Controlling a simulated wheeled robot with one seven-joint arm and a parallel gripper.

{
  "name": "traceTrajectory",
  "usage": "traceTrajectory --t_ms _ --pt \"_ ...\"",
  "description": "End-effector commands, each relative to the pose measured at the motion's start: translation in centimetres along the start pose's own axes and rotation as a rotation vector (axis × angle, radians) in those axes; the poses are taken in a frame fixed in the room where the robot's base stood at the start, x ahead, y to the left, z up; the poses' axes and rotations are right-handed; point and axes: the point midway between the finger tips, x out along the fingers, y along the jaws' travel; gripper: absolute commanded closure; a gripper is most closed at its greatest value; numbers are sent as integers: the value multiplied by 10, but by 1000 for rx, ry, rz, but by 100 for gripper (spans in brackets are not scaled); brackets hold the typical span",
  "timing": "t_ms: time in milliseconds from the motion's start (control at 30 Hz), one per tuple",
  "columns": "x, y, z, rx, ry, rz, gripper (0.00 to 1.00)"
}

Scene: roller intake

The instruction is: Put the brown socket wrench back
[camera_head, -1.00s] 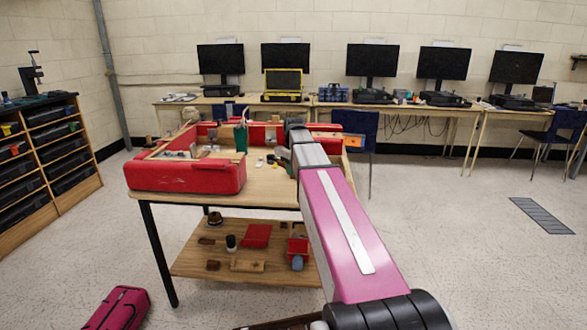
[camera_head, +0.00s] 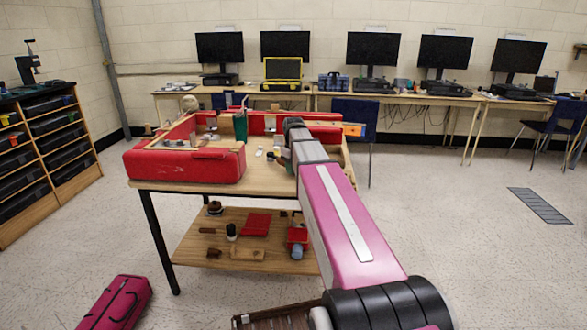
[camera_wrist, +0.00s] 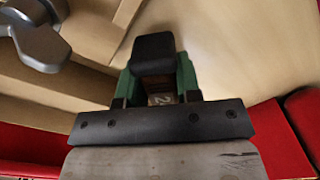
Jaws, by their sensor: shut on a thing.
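My gripper (camera_wrist: 156,92) shows in the wrist view with its dark bolted bar across the lower middle. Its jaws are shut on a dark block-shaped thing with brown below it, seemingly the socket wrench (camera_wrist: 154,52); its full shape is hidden. Green parts flank it. In the head view my arm reaches over the red-edged worktable (camera_head: 185,167), and the fingers and held thing cannot be made out there. An upright green thing (camera_head: 240,128) stands on the table left of my arm's end.
A grey metal fitting (camera_wrist: 40,42) lies upper left in the wrist view, beside wooden ledges. The lower shelf (camera_head: 190,250) holds several small things. A pink-red bag (camera_head: 117,303) lies on the floor at lower left. Drawer units (camera_head: 45,140) stand at left.

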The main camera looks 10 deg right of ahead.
Motion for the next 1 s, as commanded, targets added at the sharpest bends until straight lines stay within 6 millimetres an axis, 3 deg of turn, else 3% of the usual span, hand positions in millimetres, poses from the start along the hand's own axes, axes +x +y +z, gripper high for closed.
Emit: traceTrajectory --t_ms 833,867,900,933,1000 --pt "13 0 0 0 1 0 100" --pt "13 0 0 0 1 0 59" --pt "13 0 0 0 1 0 46" --pt "12 0 0 0 1 0 39" --pt "12 0 0 0 1 0 39"
